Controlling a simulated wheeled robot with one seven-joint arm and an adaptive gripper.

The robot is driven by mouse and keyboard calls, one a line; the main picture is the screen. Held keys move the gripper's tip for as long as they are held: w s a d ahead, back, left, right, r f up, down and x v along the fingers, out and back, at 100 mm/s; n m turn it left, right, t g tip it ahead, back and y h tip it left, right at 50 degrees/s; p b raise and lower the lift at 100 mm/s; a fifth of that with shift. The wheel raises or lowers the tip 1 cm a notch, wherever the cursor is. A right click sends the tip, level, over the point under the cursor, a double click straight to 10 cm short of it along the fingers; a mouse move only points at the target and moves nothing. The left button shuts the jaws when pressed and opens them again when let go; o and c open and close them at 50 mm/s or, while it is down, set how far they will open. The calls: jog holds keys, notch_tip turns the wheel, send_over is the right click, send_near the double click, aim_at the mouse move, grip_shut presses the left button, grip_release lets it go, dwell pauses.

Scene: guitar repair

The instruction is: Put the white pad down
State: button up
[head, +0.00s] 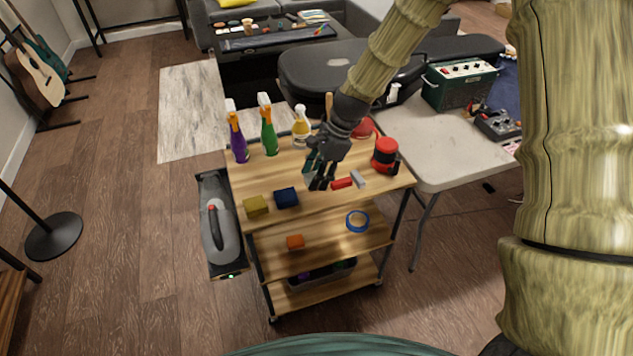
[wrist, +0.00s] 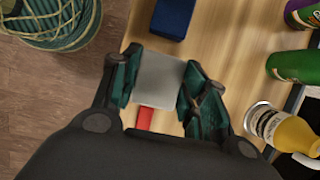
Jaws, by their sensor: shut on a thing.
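The white pad (wrist: 158,80) shows in the wrist view as a pale grey-white block between the two fingers of my gripper (wrist: 157,85). The fingers press on its left and right sides. In the head view my gripper (head: 321,178) is over the top shelf of the wooden cart (head: 310,203); the pad is mostly hidden there by the fingers. I cannot tell whether the pad touches the shelf.
A dark blue block (head: 286,197) and a yellow block (head: 256,205) sit left of my gripper. A red block (head: 342,183), a grey piece (head: 358,179) and a red-black container (head: 385,155) are right. Spray bottles (head: 268,130) stand behind. The shelf's front middle is clear.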

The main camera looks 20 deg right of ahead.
jog(key=shift+f+p, duration=0.3)
jog(key=shift+f, duration=1.45)
jog(key=shift+f, duration=0.15)
jog(key=o, duration=0.9)
jog(key=b+v, duration=0.1)
jog(key=v, duration=1.1)
jog(key=shift+r, duration=0.25)
jog(key=shift+a+f, duration=0.1)
jog(key=shift+a, duration=0.05)
